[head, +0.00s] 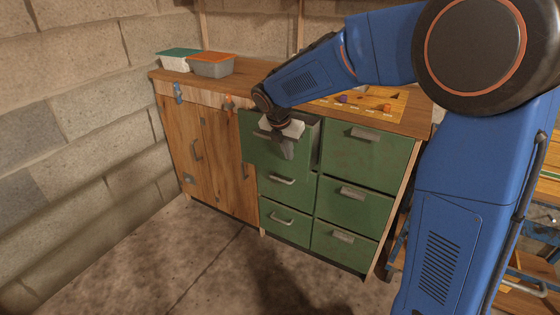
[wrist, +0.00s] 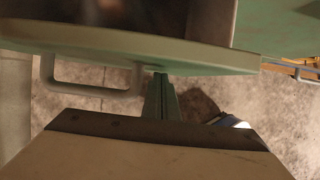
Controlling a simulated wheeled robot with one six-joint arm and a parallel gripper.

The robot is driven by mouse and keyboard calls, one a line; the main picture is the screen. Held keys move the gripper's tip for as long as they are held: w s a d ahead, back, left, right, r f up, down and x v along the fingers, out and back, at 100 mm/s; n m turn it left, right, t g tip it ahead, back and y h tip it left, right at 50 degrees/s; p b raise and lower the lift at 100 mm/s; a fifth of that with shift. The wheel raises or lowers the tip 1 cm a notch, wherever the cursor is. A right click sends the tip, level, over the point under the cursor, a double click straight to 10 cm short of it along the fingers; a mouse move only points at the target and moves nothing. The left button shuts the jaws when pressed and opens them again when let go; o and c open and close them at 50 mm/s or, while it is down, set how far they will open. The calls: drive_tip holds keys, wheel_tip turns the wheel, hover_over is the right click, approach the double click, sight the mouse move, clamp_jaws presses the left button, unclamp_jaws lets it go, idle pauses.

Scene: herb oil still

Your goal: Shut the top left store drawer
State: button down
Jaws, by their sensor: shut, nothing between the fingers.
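The top left store drawer (head: 257,151) has a green front and is pulled out from the cabinet, standing forward of the drawers around it. My gripper (head: 286,153) is shut and empty, in front of this drawer's front and hiding part of it. In the wrist view the drawer front (wrist: 185,54) crosses the upper picture, with its pale bar handle (wrist: 90,88) left of my closed fingers (wrist: 160,80). The fingertips are at or very near the front; I cannot tell whether they touch.
The other green drawers, such as the top right one (head: 368,150), look shut. Wooden cupboard doors (head: 213,160) are at left. On the worktop stand a white bin (head: 178,64) and a grey bin (head: 211,68). The floor (head: 190,265) in front is clear.

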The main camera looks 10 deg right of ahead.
drive_tip(key=w+d, duration=0.6)
drive_tip(key=w, duration=0.1)
drive_tip(key=shift+w, duration=0.4)
drive_tip(key=shift+w+d+r, duration=0.1)
drive_tip(key=shift+r, duration=0.05)
